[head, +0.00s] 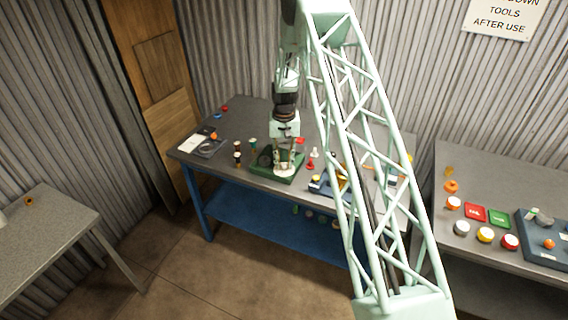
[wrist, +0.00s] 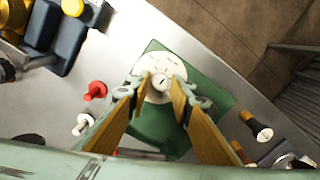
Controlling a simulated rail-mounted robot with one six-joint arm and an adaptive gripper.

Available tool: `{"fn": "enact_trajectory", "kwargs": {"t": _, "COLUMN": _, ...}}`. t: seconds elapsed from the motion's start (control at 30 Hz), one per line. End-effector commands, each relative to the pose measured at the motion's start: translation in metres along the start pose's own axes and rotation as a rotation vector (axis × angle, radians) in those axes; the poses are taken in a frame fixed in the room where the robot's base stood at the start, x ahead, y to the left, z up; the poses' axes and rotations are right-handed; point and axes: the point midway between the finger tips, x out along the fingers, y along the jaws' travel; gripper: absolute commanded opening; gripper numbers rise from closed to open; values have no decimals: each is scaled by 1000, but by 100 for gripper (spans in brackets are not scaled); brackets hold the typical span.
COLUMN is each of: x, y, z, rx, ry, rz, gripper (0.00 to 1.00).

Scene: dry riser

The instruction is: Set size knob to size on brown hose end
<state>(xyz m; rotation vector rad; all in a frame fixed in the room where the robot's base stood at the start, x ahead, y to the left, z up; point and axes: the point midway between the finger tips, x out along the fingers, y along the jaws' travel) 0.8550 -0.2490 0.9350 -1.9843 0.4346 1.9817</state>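The size knob (wrist: 160,81) is a small pale knob on a round white dial (wrist: 148,92), set on a green block (wrist: 205,98) on the bench. My gripper (wrist: 161,80) points down over the dial, with one fingertip on each side of the knob. The fingers are apart and seem not to press on it. In the head view my gripper (head: 284,166) is low over the green block (head: 268,174). The dial's markings are unreadable.
A red knob piece (wrist: 95,91) and a white one (wrist: 83,123) stand close to the block. A blue-grey fixture with yellow parts (wrist: 70,40) is beyond them.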

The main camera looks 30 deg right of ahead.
Motion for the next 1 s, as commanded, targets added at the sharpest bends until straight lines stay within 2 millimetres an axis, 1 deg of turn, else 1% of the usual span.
{"fn": "enact_trajectory", "kwargs": {"t": 0.03, "x": 0, "y": 0, "z": 0, "rx": 0, "ry": 0, "rz": 0, "gripper": 25}}
{"fn": "enact_trajectory", "kwargs": {"t": 0.1, "x": 0, "y": 0, "z": 0, "rx": 0, "ry": 0, "rz": 0, "gripper": 29}}
{"fn": "enact_trajectory", "kwargs": {"t": 0.4, "x": 0, "y": 0, "z": 0, "rx": 1, "ry": -1, "rz": 0, "gripper": 29}}
{"fn": "enact_trajectory", "kwargs": {"t": 0.57, "x": -4, "y": 0, "z": 0, "rx": 1, "ry": 0, "rz": 0, "gripper": 29}}
{"fn": "enact_trajectory", "kwargs": {"t": 0.77, "x": -18, "y": 0, "z": 0, "rx": 1, "ry": 0, "rz": 0, "gripper": 29}}
{"fn": "enact_trajectory", "kwargs": {"t": 0.87, "x": -29, "y": 0, "z": 0, "rx": 1, "ry": 0, "rz": 0, "gripper": 29}}
{"fn": "enact_trajectory", "kwargs": {"t": 1.0, "x": -47, "y": 0, "z": 0, "rx": 1, "ry": 1, "rz": 0, "gripper": 29}}
